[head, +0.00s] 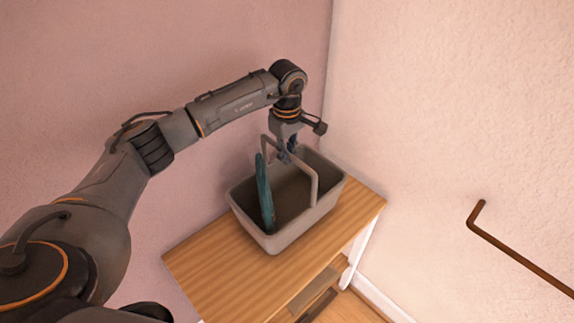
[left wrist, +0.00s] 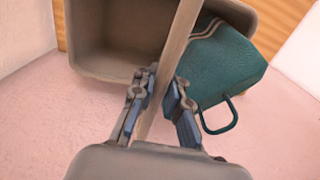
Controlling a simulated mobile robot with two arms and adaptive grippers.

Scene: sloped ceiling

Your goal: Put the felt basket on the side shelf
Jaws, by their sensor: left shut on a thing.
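The felt basket (head: 284,236) is a grey open-topped box with a tall handle. It is over the top of a wooden side shelf (head: 200,269), near the wall corner, and looks upright; I cannot tell for sure whether its base touches the wood. A teal item (head: 264,195) with a loop handle stands inside it; it also shows in the left wrist view (left wrist: 215,65). My left gripper (head: 287,153) is above the basket and shut on its handle; the fingers sit either side of the handle bar (left wrist: 170,75) in the left wrist view. My right gripper is not in view.
A pink wall (head: 150,60) stands behind the shelf and a cream wall (head: 440,100) to the right. A brown rail (head: 520,262) is on the right wall. The shelf top is bare in front of the basket. A lower board (head: 315,290) shows below.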

